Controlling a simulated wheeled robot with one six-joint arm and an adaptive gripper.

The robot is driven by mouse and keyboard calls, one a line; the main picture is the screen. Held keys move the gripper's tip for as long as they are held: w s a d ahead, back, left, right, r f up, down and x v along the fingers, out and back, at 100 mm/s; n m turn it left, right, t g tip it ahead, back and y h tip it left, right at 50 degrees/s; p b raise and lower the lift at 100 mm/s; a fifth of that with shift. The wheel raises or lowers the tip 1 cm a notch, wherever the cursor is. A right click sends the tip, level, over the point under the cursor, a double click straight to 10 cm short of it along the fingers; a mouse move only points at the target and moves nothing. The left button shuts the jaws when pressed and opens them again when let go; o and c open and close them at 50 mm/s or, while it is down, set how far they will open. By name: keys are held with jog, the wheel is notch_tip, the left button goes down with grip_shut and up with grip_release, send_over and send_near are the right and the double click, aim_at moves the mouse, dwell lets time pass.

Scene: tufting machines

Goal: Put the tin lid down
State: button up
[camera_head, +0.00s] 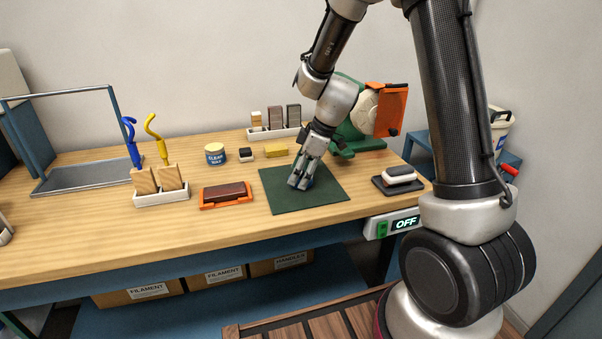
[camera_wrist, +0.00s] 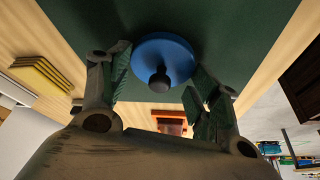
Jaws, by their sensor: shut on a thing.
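The tin lid (camera_wrist: 172,56) is a round blue disc with a black knob (camera_wrist: 159,80), seen between my fingers in the wrist view. My gripper (camera_head: 300,182) points down over the dark green mat (camera_head: 325,199) and is shut on the lid. In the head view only a sliver of blue shows at the fingertips, and the fingers hide the rest. The lid is at or just above the mat; I cannot tell whether it touches. The blue tin (camera_head: 215,156), with a pale yellow top, stands left of the mat on the wooden bench.
An orange tray with a brown block (camera_head: 227,194) lies left of the mat. A yellow block (camera_head: 275,151) and a small brush-like block (camera_head: 246,153) lie behind it. A green machine with a pale wheel (camera_head: 358,110) stands behind right. A black pad with a block (camera_head: 399,178) lies right.

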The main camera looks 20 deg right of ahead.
jog(key=shift+f, duration=0.2)
jog(key=o, duration=0.8)
jog(key=shift+o, duration=0.2)
jog(key=shift+r, duration=0.1)
jog(key=shift+d+r, duration=0.1)
jog(key=shift+r, duration=0.25)
jog(key=v, duration=1.1)
jog(key=s+d+r+m+t+h, duration=0.1)
jog(key=s+d+r+m, duration=0.2)
jog(key=s, duration=0.5)
jog(key=s+d+r+m+h, duration=0.1)
jog(key=s+d+r+m, duration=0.2)
jog(key=s+m, duration=0.3)
jog(key=s+d+r+m+t+h, duration=0.1)
jog(key=s+d+r+m+h, duration=0.1)
jog(key=s, duration=0.9)
jog(key=d+r+m, duration=0.1)
jog(key=d+m, duration=0.1)
jog(key=d, duration=0.1)
jog(key=shift+t, duration=0.3)
jog(key=shift+r, duration=0.1)
